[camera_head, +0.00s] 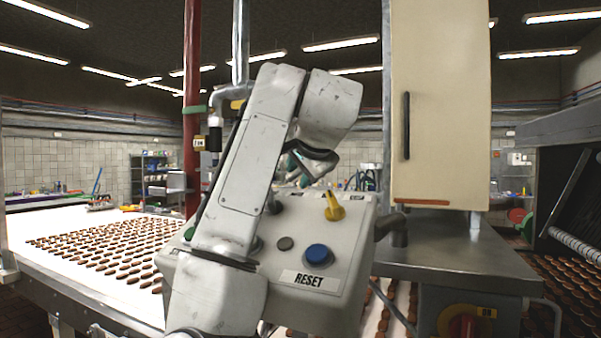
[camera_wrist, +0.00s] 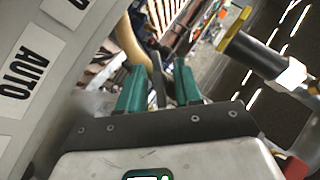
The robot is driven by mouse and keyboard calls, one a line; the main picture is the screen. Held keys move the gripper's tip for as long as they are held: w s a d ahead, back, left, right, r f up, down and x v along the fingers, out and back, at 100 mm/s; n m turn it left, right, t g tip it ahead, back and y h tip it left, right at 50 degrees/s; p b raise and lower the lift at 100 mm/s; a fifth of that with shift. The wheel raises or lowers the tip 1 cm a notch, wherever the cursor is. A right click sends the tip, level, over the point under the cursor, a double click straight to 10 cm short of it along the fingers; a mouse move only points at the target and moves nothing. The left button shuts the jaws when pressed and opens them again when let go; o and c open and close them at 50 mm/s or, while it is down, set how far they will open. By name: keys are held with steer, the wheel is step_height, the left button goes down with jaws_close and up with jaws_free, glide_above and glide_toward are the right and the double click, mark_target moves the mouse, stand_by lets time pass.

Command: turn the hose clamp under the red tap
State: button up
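No red tap or hose clamp can be made out for certain. In the head view a grey bent pipe (camera_head: 216,99) with a dark lower end stands behind my arm. My gripper (camera_wrist: 160,86) has its teal fingers apart, left of the black cylinder and not touching it. In the head view my gripper (camera_head: 296,164) is partly hidden by my arm, above the control box.
The control box (camera_head: 345,265) has a blue reset button (camera_head: 318,254) and a yellow switch (camera_head: 333,206) close below my gripper. A red upright pipe (camera_head: 192,60) stands at the left. A cream cabinet (camera_head: 445,100) stands at the right. A biscuit conveyor (camera_head: 60,218) lies at the left.

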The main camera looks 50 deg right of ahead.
steer(key=b+v, duration=0.3)
steer(key=v, duration=0.7)
steer(key=shift+s+a+r, duration=0.15)
steer(key=shift+s+r, duration=0.05)
steer(key=shift+s, duration=0.1)
